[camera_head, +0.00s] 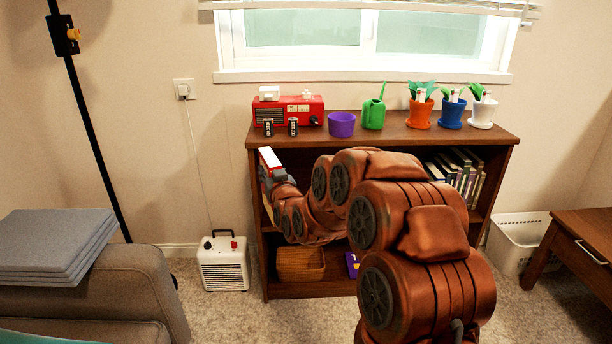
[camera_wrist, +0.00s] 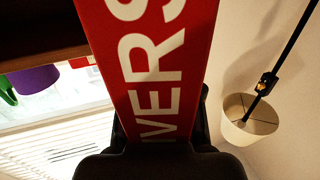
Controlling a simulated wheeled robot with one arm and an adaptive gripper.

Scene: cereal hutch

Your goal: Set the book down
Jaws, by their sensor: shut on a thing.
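My gripper (camera_head: 271,179) is shut on the book's lower part. The dark gripper parts also show at the bottom of the wrist view (camera_wrist: 160,150). The shelf unit (camera_head: 390,128) stands behind my arm. I cannot tell whether the book touches it. My arm hides much of the shelves.
A red radio (camera_head: 288,108), purple pot (camera_head: 341,124), green watering can (camera_head: 374,113) and potted plants (camera_head: 451,110) line the shelf top. Upright books (camera_head: 455,172) fill the right upper shelf. A basket (camera_head: 300,263) sits below. A white heater (camera_head: 223,264) stands left on the floor.

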